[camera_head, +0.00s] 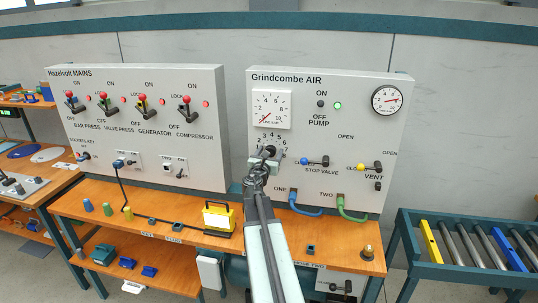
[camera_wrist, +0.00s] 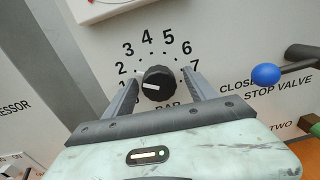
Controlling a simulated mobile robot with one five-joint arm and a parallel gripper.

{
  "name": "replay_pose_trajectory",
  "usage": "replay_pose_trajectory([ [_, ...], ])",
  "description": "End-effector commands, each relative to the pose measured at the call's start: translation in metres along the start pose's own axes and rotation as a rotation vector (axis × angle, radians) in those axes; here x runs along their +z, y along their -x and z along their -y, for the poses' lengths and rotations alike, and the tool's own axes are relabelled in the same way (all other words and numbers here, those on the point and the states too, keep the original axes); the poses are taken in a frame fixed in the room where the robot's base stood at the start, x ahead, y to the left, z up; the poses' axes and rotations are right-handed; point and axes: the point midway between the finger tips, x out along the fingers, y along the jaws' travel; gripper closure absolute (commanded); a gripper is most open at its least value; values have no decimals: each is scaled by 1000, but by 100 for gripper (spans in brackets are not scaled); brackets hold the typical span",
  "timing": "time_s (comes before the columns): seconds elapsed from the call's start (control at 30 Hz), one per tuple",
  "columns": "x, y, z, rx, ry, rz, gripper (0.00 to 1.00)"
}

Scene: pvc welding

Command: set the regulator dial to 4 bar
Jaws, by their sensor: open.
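The regulator dial (camera_wrist: 158,83) is a round black knob on the white Grindcombe AIR panel (camera_head: 320,90). Its white mark points left, near the 1, on a printed scale in BAR. The 4 stands above the knob, slightly left. In the head view the dial (camera_head: 269,151) is partly hidden by my gripper (camera_head: 266,160). In the wrist view my gripper (camera_wrist: 160,80) is open, with one finger on each side of the knob. I cannot tell whether either finger touches it. The square gauge (camera_head: 270,108) above the dial has its red needle low at the left, near zero.
A yellow vent handle (camera_head: 370,167) is farther right. A round gauge (camera_head: 387,99) is at upper right. The Hazelvolt MAINS panel (camera_head: 140,125) stands left, above the orange bench (camera_head: 190,238).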

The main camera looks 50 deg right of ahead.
Motion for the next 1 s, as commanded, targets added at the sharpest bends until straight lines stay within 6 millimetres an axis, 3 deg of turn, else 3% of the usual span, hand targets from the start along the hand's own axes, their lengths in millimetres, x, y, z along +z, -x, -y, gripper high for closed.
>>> replay_pose_trajectory([
  [0.13,0,1,0,0,0,0,35],
  [0.37,0,1,1,-1,-1,0,98],
  [0.4,0,14,-3,-2,-1,0,97],
  [0.67,0,0,3,-4,-33,-1,97],
  [1.0,1,-2,5,-7,-251,-6,97],
])
